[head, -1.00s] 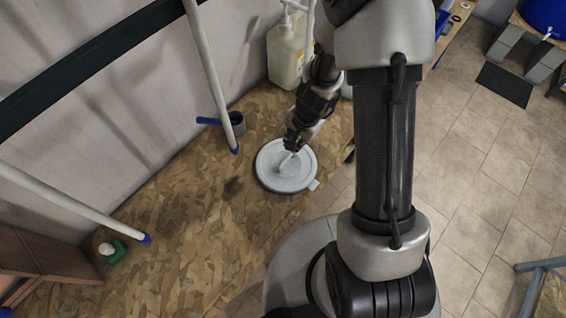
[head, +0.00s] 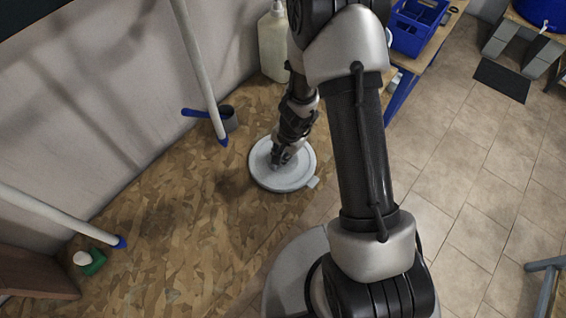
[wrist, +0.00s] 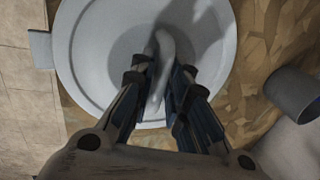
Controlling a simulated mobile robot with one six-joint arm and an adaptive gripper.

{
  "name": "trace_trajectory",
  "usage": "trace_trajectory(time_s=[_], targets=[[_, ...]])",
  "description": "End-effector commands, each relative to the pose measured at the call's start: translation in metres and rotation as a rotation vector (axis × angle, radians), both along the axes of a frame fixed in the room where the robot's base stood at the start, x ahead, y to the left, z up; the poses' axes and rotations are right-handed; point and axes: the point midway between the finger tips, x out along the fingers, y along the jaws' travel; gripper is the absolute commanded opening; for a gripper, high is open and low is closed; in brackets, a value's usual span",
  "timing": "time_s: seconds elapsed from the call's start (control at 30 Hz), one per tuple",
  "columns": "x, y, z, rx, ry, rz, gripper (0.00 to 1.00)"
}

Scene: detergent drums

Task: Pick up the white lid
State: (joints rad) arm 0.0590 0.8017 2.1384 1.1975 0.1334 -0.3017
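The white lid (head: 262,178) is a round pale disc with a small side tab, lying flat on the wood-chip board. In the wrist view the lid (wrist: 85,65) fills the upper middle, with a raised bar handle (wrist: 163,45) across its centre. My gripper (head: 276,163) is down at the handle. In the wrist view, the fingers of my gripper (wrist: 162,72) stand on both sides of the handle, very close to it. I cannot tell whether they press on it. The lower part of the lid is hidden behind the gripper.
A dark grey cup (head: 229,118) stands behind the lid; it also shows in the wrist view (wrist: 292,92). A pale jug (head: 272,48) stands by the wall. White poles (head: 197,65) lean nearby. A green item (head: 92,263) lies at lower left. Tiled floor (head: 455,170) is open at right.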

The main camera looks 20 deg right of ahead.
Motion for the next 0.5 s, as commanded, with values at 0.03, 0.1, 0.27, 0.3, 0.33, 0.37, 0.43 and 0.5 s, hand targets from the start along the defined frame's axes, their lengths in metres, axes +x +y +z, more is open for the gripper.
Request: trace_trajectory(time_s=[0.03,0.1,0.27,0.3,0.33,0.37,0.43,0.5], targets=[[0.0006,0.0004,-0.0034,0.000,0.000,-0.001,0.15],[0.0007,0.0005,-0.0034,0.000,0.000,-0.001,0.15],[0.0007,0.0004,-0.0023,0.000,0.000,-0.001,0.15],[0.0007,0.0004,-0.0022,0.000,0.000,-0.001,0.13],[0.0006,0.0004,-0.0022,0.000,0.000,-0.001,0.11],[0.0006,0.0003,-0.0022,0.000,0.000,-0.001,0.09],[0.0006,0.0003,-0.0022,0.000,0.000,-0.001,0.04],[0.0005,0.0004,-0.0022,0.000,0.000,-0.001,0.00]])
